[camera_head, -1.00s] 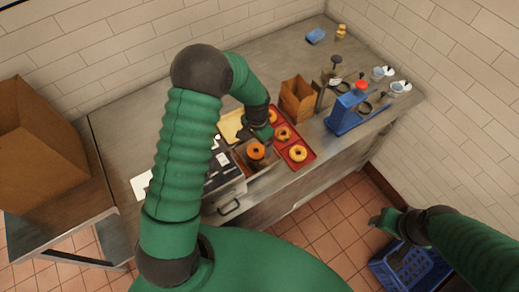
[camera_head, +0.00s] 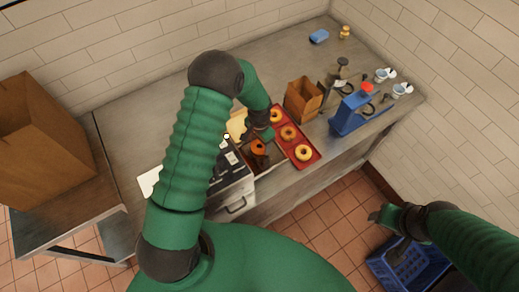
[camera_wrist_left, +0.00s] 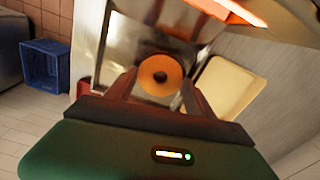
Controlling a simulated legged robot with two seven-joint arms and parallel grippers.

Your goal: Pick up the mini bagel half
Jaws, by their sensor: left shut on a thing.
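The mini bagel half (camera_head: 258,146) is a small orange-brown ring in the metal-sided bay at the front of the counter, beside the red tray. The left gripper also shows in the wrist view (camera_wrist_left: 160,84). My right gripper (camera_head: 378,216) hangs off the counter's right side above the floor; its jaws are too small to read.
A red tray (camera_head: 314,157) with several bagels lies just right of the bay, and a cream board (camera_head: 236,124) lies behind it. A paper bag (camera_head: 303,100) and a blue device (camera_head: 346,118) stand farther right. A blue crate (camera_head: 408,277) is on the floor.

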